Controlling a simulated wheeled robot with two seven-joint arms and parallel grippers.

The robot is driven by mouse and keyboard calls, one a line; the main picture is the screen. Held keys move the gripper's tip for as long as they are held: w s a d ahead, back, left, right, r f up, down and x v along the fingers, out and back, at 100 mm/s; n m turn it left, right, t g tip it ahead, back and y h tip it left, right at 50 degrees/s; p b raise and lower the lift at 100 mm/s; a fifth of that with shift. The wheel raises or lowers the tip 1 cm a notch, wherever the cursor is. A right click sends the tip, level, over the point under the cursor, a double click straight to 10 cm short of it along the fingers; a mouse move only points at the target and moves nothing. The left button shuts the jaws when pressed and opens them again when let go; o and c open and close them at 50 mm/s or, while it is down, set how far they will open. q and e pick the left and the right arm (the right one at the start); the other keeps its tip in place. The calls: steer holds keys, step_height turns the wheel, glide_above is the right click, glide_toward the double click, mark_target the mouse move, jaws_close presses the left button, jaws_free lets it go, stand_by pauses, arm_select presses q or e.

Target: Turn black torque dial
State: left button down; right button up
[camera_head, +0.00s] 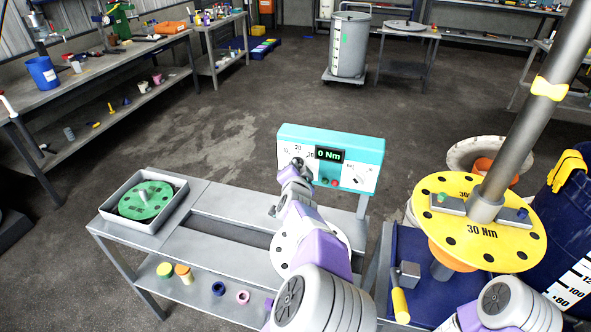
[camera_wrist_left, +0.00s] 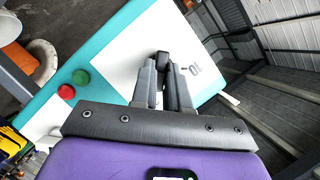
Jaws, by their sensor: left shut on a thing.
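The teal control box (camera_head: 350,141) with a white face stands at the back of the bench; its display (camera_head: 328,155) reads 0 Nm. The black torque dial (camera_wrist_left: 162,56) is at the left part of its face, by a printed scale. My left gripper (camera_head: 298,166) reaches the dial from the front, and its fingers (camera_wrist_left: 169,76) are shut on it in the left wrist view. The fingers and arm hide most of the dial and its pointer. My right forearm shows at the lower right of the head view; its gripper is out of view.
Red and green buttons (camera_wrist_left: 73,84) sit beside the dial on the face. A tray (camera_head: 110,211) with a green disc (camera_head: 146,201) is on the bench at left. A yellow 30 Nm disc (camera_head: 450,240) with a steel column (camera_head: 535,105) stands at right.

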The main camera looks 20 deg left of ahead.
stand_by(0.6)
arm_select(q)
steer(key=c, duration=1.1)
jaws_free()
steer(key=p+v, duration=0.1)
steer(key=v, duration=0.6)
steer(key=shift+s+d, duration=0.15)
steer(key=shift+s, duration=0.1)
steer(key=shift+f, duration=0.1)
